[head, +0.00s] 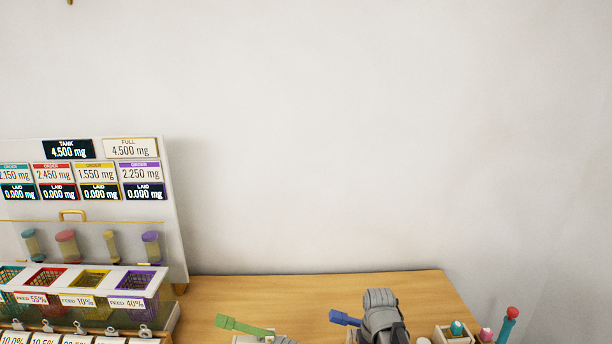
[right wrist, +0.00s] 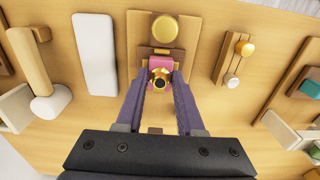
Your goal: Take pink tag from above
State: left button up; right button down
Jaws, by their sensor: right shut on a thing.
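In the right wrist view a pink tag (right wrist: 160,64) with a gold, dark-centred ring at its near end sits at the front of a wooden stand. My right gripper (right wrist: 161,79) is over it from above, with its two purple-grey fingers shut on the tag, one on each side. The fingers and the ring hide part of the tag. In the head view the tag cannot be made out.
The wooden stand (right wrist: 138,28) carries a gold disc (right wrist: 166,32). A white slab (right wrist: 94,60) lies left of it, and a wooden piece with gold and white knobs (right wrist: 229,62) lies right.

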jog(key=shift+r+p, duration=2.5)
jog(key=shift+r, duration=0.25)
jog(key=shift+d, duration=0.1)
